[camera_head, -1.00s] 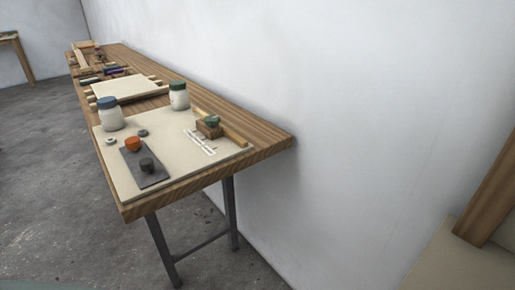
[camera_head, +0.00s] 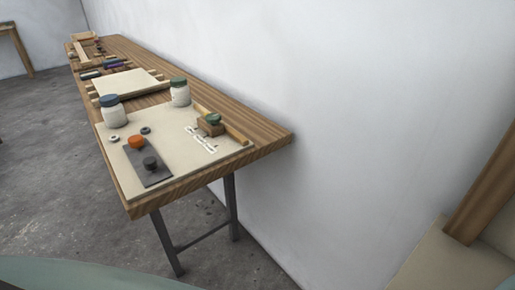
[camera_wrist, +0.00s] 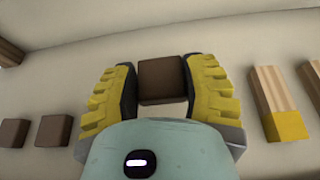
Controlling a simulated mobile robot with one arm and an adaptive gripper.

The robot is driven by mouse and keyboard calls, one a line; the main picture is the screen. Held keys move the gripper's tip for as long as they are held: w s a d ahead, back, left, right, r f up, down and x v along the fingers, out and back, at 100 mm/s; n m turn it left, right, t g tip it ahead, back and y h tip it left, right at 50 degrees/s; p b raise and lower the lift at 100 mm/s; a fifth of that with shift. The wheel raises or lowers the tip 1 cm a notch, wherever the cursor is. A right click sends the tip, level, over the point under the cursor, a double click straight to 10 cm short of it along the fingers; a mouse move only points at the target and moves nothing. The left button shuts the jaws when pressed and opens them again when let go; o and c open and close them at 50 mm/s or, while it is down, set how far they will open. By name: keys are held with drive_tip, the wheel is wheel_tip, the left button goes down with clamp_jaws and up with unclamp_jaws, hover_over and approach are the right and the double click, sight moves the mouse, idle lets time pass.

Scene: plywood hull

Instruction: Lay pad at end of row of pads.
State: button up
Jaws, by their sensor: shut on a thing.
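My gripper (camera_wrist: 162,85) shows in the wrist view, its two yellow ridged fingers shut on a dark brown square pad (camera_wrist: 163,80). Two similar brown pads, the left pad (camera_wrist: 13,132) and the right pad (camera_wrist: 53,130), lie side by side on the pale surface to the left of my gripper. The held pad is apart from them, with the left finger between in the picture. Whether the held pad touches the surface below is hard to tell. My gripper and the pads are not in the head view.
In the wrist view, a wooden strip with a yellow end (camera_wrist: 284,122) and another wooden strip (camera_wrist: 313,78) stand to the right. A brown beam (camera_wrist: 10,54) is at upper left. The head view shows a wooden bench (camera_head: 262,133) with jars and a wooden beam (camera_head: 483,190) at right.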

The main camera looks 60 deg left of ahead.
drive_tip(key=shift+f, duration=1.6)
drive_tip(key=shift+f+b, duration=0.65)
drive_tip(key=shift+b, duration=0.3)
drive_tip(key=o, duration=0.9)
drive_tip(key=shift+f, duration=0.15)
drive_tip(key=shift+r+p, duration=0.6)
drive_tip(key=shift+p, duration=0.1)
drive_tip(key=v, duration=1.2)
drive_tip(key=shift+s+r, duration=0.1)
drive_tip(key=shift+r, duration=0.15)
